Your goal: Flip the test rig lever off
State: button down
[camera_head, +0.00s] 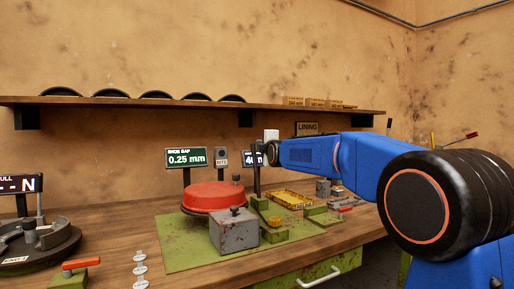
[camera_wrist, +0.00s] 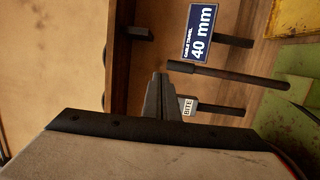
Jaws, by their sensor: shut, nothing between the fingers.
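The test rig stands on a green plate (camera_head: 178,252) on the bench, with a red drum (camera_head: 212,196) and a grey box (camera_head: 234,232). A dark upright rod (camera_head: 257,181) rises beside the drum and looks like the lever. It also shows in the wrist view (camera_wrist: 230,76), lying across the picture with its thicker grip end near my fingertips. My gripper (camera_wrist: 160,76) is shut and empty. Its tips appear just beside the rod's end; I cannot tell whether they touch. In the head view, my wrist covers the area around the rod's top, and the fingers are not clear.
Displays reading 0.25 mm (camera_head: 186,158) and 40 mm (camera_wrist: 200,33) stand behind the rig, with a BITE sign (camera_head: 221,158) between them. A shelf (camera_head: 180,103) runs along the wall above. A yellow tray (camera_head: 291,199) lies right of the rod. A dark round fixture (camera_head: 38,245) stands at left.

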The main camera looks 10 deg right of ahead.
jog(key=s+r, duration=0.1)
jog(key=s, duration=0.5)
jog(key=shift+s+d+r, duration=0.15)
jog(key=shift+d+r, duration=0.2)
jog(key=shift+d, duration=0.05)
jog(key=s+d+f+m+g, duration=0.3)
jog(key=s+f+m, duration=0.3)
jog(key=s+f, duration=0.8)
jog(key=s+d+f+m+g+h, duration=0.1)
jog(key=s+d+f+m+g, duration=0.2)
jog(key=s+f, duration=1.1)
jog(key=s+d+f+m+g+h, duration=0.1)
jog(key=s+d+f+m+g, duration=0.2)
jog(key=s+f+m+g, duration=0.4)
jog(key=s+f+m, duration=0.1)
jog(key=s+f, duration=0.3)
jog(key=s, duration=0.7)
jog(key=s+f+m, duration=0.2)
jog(key=s+f, duration=0.2)
jog(key=s, duration=0.6)
jog(key=shift+s+d+g, duration=0.3)
jog(key=shift+s+d, duration=0.05)
jog(key=shift+f, duration=0.1)
